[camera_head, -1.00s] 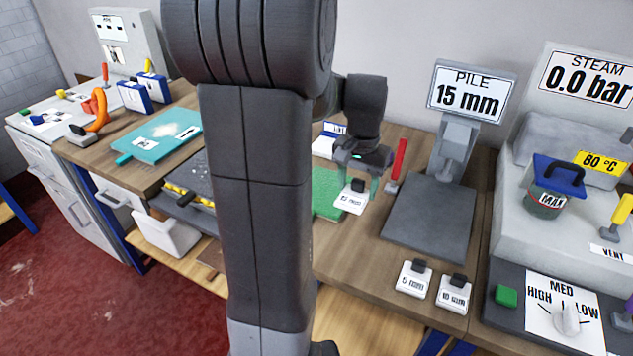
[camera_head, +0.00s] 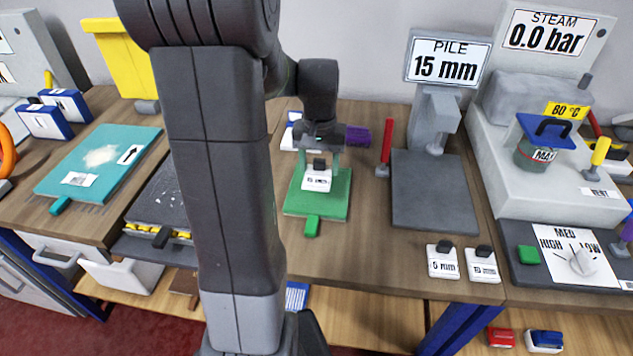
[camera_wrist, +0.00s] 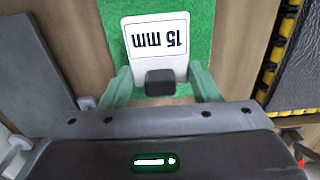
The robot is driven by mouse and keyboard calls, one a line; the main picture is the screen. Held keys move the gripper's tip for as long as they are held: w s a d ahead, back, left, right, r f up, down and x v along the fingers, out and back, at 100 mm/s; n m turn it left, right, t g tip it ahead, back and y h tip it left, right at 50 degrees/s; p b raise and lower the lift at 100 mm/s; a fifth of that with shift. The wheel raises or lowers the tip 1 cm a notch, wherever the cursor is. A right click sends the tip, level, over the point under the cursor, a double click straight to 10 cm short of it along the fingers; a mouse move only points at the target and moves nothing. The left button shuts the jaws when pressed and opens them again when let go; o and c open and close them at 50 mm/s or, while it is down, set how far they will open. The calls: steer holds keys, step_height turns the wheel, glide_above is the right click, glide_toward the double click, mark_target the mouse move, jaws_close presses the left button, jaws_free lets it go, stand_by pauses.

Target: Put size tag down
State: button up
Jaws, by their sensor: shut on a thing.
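The size tag (camera_head: 317,181) is a white block with a dark knob, held in my gripper (camera_head: 320,164). In the wrist view the tag (camera_wrist: 157,50) reads "15 mm" upside down, and its dark knob is between the two pale green fingers of my gripper (camera_wrist: 160,84). The tag is over the green board (camera_head: 335,205), which has a green handle toward the front. I cannot tell whether the tag touches the board. Two other white tags, one reading "5 mm" (camera_head: 442,262) and one hard to read (camera_head: 482,265), stand at the bench's front right.
A grey plate (camera_head: 430,195) with a "PILE 15 mm" display (camera_head: 447,60) stands to the right, with a red-handled tool (camera_head: 386,145) beside it. A purple thing (camera_head: 357,136) lies behind my gripper. A teal board (camera_head: 105,160) is at left.

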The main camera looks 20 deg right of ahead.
mark_target(319, 180)
steer(key=shift+f, duration=2.65)
steer(key=o, duration=1)
steer(key=shift+f, duration=0.1)
step_height(319, 180, up, 12)
steer(key=shift+r, duration=0.15)
